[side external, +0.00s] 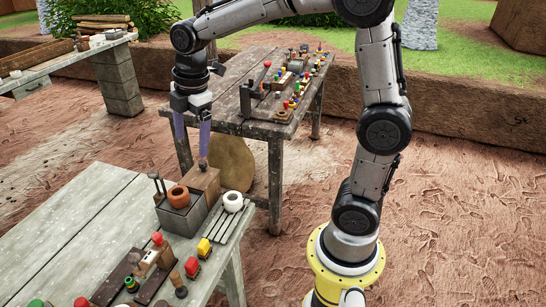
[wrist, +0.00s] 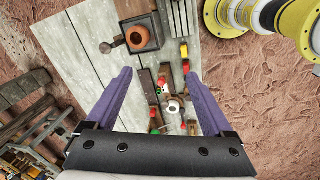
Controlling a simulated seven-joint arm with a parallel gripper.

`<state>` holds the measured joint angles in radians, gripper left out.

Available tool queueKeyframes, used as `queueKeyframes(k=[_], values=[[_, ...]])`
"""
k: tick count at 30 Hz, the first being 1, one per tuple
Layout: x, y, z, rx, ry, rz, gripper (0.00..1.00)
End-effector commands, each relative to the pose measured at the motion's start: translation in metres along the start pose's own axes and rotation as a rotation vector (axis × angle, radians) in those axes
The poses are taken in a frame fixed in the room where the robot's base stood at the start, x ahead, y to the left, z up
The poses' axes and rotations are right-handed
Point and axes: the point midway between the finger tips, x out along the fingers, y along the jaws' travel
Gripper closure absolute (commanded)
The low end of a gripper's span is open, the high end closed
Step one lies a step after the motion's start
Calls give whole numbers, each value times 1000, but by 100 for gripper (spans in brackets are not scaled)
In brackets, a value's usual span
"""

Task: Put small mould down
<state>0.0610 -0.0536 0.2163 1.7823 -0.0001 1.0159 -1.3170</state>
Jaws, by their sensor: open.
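My gripper (side external: 192,147) is open, its two purple fingers pointing down above the near grey table. In the wrist view, nothing is between the fingers of my gripper (wrist: 158,73). I cannot tell for sure which thing is the small mould. A wooden block (side external: 204,182) stands at the table's far end, and its edge shows at the top of the wrist view (wrist: 134,8). A dark grey box (side external: 183,215) in front of it carries a terracotta pot (side external: 178,196), also in the wrist view (wrist: 139,36).
A white pot (side external: 233,201) sits on a slatted rack (side external: 228,222) at the table's right edge. Wooden blocks and small coloured pieces, including a yellow one (side external: 204,247), line that edge. The table's left part (side external: 75,230) is bare. Another table (side external: 232,103) with small objects stands behind.

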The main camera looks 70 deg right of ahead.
Motion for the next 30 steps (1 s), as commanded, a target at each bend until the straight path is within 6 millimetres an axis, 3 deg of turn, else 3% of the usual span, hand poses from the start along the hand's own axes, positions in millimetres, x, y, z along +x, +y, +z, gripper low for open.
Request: queueKeyframes(k=[1, 6, 12, 15, 21, 30], values=[[-17, -21, 3, 115, 13, 36, 14], [-48, -89, 15, 538, 82, 123, 14], [-53, -159, 31, 973, 194, 178, 14], [-48, -180, 36, 1120, 238, 186, 14], [-43, -197, 41, 1245, 277, 187, 14], [-43, -197, 41, 1250, 276, 186, 14]])
